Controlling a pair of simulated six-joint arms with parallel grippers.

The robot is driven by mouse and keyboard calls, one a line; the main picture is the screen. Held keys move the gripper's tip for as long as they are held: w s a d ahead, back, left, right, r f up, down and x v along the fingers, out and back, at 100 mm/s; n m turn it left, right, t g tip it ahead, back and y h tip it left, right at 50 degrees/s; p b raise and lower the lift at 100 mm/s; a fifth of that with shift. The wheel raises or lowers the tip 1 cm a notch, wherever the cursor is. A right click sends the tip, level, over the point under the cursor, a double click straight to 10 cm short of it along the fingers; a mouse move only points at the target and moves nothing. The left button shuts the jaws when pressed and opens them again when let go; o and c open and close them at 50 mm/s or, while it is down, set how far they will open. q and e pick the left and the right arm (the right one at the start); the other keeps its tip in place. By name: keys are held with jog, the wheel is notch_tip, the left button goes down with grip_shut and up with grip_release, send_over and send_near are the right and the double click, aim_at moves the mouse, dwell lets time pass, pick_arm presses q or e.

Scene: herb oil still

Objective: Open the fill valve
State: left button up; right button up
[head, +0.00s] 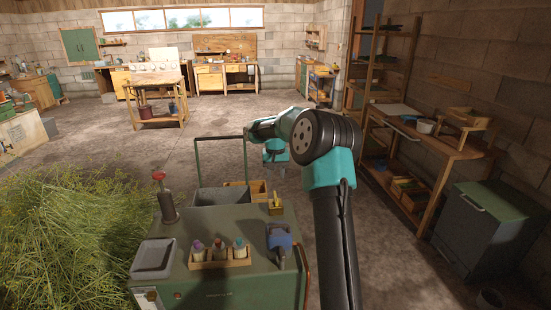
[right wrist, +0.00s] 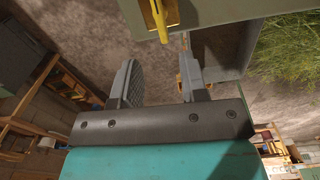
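A yellow handle on a small yellow block (head: 275,204) stands at the back right edge of the green cart (head: 228,296). It may be the fill valve, but no label can be read. A dark post with a red knob (head: 159,178) stands at the cart's left side. My right gripper (head: 278,172) is behind the yellow handle, apart from it. In the right wrist view my right gripper (right wrist: 160,78) has its two fingers apart with nothing between them. The yellow handle (right wrist: 160,20) shows beyond the fingertips there. My left gripper is not in view.
The cart top holds a grey tray (head: 153,257), a wooden rack with several small bottles (head: 220,256) and a blue-grey device (head: 279,240). A grey bin (head: 221,197) sits behind. Cut herbs (head: 70,230) are heaped at left. A workbench (head: 430,145) stands right.

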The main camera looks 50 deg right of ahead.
notch_tip(320, 180, up, 7)
dwell(0.3)
